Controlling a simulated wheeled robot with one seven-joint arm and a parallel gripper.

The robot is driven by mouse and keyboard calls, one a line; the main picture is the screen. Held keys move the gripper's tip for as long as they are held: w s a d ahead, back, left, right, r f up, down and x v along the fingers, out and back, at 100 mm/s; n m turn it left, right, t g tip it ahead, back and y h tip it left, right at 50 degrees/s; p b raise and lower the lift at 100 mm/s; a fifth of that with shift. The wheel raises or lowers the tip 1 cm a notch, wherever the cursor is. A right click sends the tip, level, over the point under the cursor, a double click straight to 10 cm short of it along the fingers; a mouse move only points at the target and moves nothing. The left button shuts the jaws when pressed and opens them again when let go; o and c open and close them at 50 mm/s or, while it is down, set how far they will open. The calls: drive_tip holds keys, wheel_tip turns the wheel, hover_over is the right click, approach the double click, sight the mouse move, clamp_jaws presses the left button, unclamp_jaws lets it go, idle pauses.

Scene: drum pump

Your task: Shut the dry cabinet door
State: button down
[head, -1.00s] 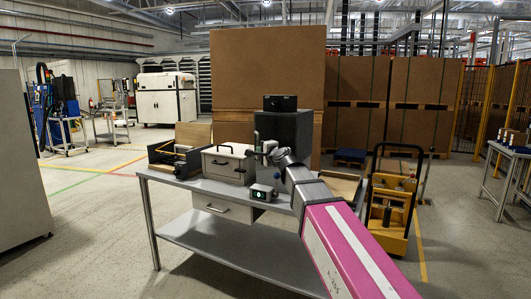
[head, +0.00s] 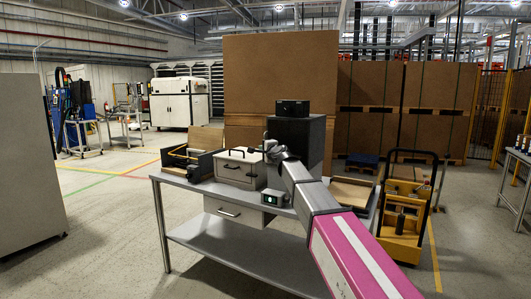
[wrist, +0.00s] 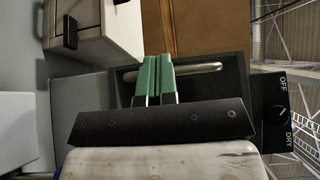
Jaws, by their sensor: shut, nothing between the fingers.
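The dry cabinet (head: 312,150) is a dark grey box on the table, with a black control unit (head: 293,108) on top. In the wrist view the control unit's dial (wrist: 284,112) is marked OFF and DRY. The dark cabinet door (wrist: 236,72) shows there with a silver bar handle (wrist: 205,68). My gripper (head: 268,150) is at the cabinet's left front in the head view. Its green fingers (wrist: 157,58) are shut together and empty, overlapping the handle in the picture; contact is unclear. My arm hides much of the front, and I cannot tell how far the door stands open.
A white box (head: 238,168) with a black handle sits left of the cabinet, beside a dark open tray (head: 187,160). A small grey device (head: 272,198) stands at the table's front edge. A yellow cart (head: 400,215) is at the right. Floor at the left front is clear.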

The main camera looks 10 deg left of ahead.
drive_tip(key=w, duration=0.4)
drive_tip(key=shift+a, duration=0.25)
drive_tip(key=shift+w, duration=0.2)
